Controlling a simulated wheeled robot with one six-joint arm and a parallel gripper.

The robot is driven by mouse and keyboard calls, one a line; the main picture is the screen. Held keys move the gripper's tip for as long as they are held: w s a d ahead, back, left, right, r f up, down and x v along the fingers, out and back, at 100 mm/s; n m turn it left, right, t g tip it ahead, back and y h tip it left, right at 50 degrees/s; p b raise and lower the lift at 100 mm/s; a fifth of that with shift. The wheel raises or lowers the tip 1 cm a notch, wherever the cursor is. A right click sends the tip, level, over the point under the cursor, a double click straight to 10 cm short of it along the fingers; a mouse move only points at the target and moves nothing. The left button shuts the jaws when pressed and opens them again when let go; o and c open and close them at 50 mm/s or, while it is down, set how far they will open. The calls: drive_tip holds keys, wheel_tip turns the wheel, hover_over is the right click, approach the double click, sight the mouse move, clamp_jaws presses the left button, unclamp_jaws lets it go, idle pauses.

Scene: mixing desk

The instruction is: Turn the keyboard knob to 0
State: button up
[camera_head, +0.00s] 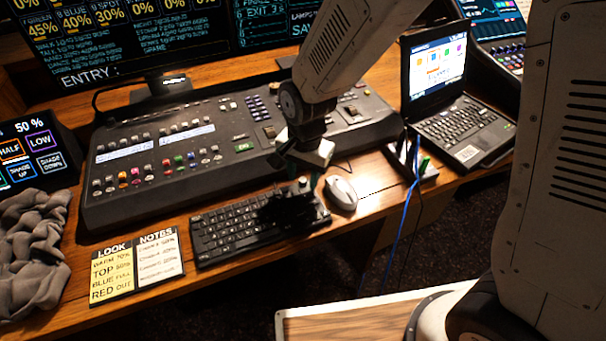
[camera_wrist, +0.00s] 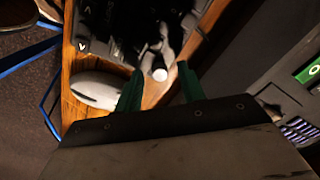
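The black keyboard (camera_head: 232,232) lies at the front edge of the wooden desk, its right end in dark shadow under my gripper (camera_head: 303,190). In the wrist view my gripper (camera_wrist: 160,78) shows two green fingers spread apart. Between their tips is a small pale round-topped knob (camera_wrist: 160,74) near the keyboard (camera_wrist: 113,25). There seems to be a gap to each finger, but contact is hard to judge. The knob's marking and setting cannot be read. In the head view the knob is hidden by the gripper and its shadow.
A white mouse (camera_head: 341,193) sits just right of the keyboard, also beside the fingers in the wrist view (camera_wrist: 99,88). The mixing console (camera_head: 160,205) stands behind. A laptop (camera_head: 460,125), blue cable (camera_head: 408,205), note cards (camera_head: 112,274) and grey cloth (camera_head: 30,250) lie around.

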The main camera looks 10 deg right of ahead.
drive_tip(key=shift+f, duration=0.2)
clamp_jaws()
drive_tip(key=shift+n, duration=0.4)
drive_tip(key=n, duration=0.5)
drive_tip(key=shift+n, duration=0.4)
drive_tip(key=n, duration=0.5)
drive_tip(key=shift+n, duration=0.3)
